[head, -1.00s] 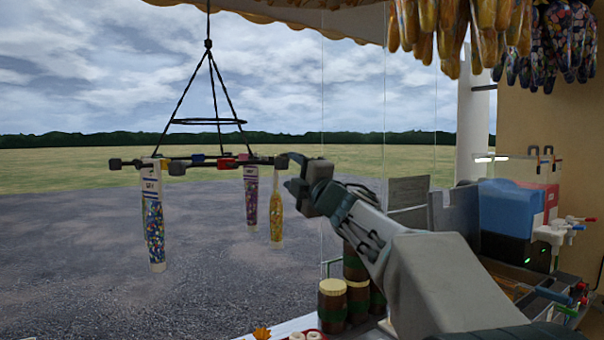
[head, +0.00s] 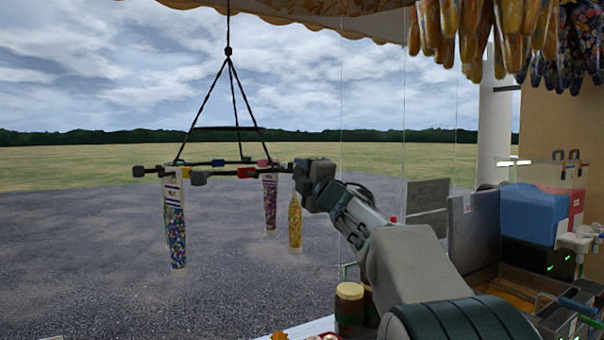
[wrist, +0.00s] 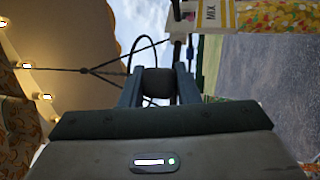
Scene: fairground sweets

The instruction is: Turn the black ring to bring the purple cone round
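The black ring (head: 236,163) hangs level from a rope, with coloured clips and dark end knobs round it. A cone-shaped bag of purple-looking sweets (head: 270,203) hangs under a pink clip at its right side. A yellow cone (head: 295,222) hangs beside it, nearer my gripper. A bag of mixed colours (head: 175,225) hangs at the left. My gripper (head: 303,172) is at the ring's right end. In the wrist view its two fingers (wrist: 160,82) stand on either side of a dark knob (wrist: 158,87); whether they press on it I cannot tell.
A bag labelled MIX (wrist: 270,17) hangs close to my gripper in the wrist view. Brown jars (head: 349,308) stand below my arm. A blue box (head: 530,213) and counter fittings are at the right. Bags (head: 480,30) hang overhead. Left of the ring is open air.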

